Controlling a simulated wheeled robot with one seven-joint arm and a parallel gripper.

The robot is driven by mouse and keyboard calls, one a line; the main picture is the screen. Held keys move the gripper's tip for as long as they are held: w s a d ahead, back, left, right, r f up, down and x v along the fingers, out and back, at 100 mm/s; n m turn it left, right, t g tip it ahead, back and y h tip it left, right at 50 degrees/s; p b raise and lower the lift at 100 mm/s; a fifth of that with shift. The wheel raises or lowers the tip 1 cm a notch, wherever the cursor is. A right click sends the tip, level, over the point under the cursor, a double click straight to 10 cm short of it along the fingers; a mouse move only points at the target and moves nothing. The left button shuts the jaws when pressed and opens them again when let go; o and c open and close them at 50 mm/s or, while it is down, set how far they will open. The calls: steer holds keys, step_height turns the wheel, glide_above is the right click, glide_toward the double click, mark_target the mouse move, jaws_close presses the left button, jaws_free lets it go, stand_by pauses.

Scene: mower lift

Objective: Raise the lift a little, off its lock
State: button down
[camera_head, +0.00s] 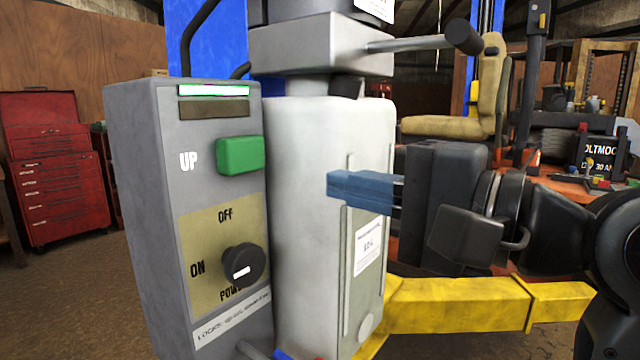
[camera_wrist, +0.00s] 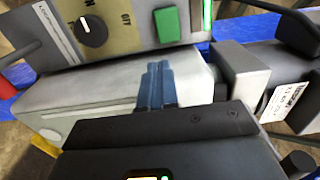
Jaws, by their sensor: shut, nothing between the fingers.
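The lift's grey control box (camera_head: 135,200) stands at the left in the head view. Its green UP button (camera_head: 240,155) is uncovered and also shows in the wrist view (camera_wrist: 166,25). Below it the black power knob (camera_head: 242,265) has its white mark level, toward ON. A green strip (camera_head: 213,90) glows at the box's top. My gripper (camera_head: 335,187) is shut and empty, its blue fingers pointing left in front of the pale pump housing (camera_head: 300,150). The fingertips are to the right of the button and lower, apart from it. The wrist view shows the fingers (camera_wrist: 157,72) below the button.
A metal lever with a black grip (camera_head: 462,37) sticks out above the housing. A yellow lift arm (camera_head: 455,305) runs low at the right, with the mower's tan seat (camera_head: 470,100) behind. A red tool chest (camera_head: 55,170) stands at the far left. Open floor lies left of the box.

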steer(key=shift+v, duration=1.05)
steer(key=s+d+f+m+t+h, duration=0.15)
steer(key=d+f+h, duration=0.3)
steer(key=f, duration=0.65)
steer(key=s+d+f+t+h, duration=0.3)
steer(key=d+f+h, duration=0.15)
steer(key=f, duration=0.75)
steer(key=s+d+f+n+h, duration=0.25)
steer(key=s+f, duration=0.25)
steer(key=s, duration=0.3)
steer(key=s+d+f+n+h, duration=0.15)
steer(key=s+d+f, duration=0.3)
steer(key=s, duration=0.45)
steer(key=s+n+h, duration=0.1)
steer(key=s+n, duration=0.4)
steer(key=s, duration=0.7)
steer(key=shift+s+d+r+g, duration=0.15)
steer(key=shift+s+r+g, duration=0.15)
steer(key=shift+s+g, duration=0.1)
steer(key=shift+w, duration=0.1)
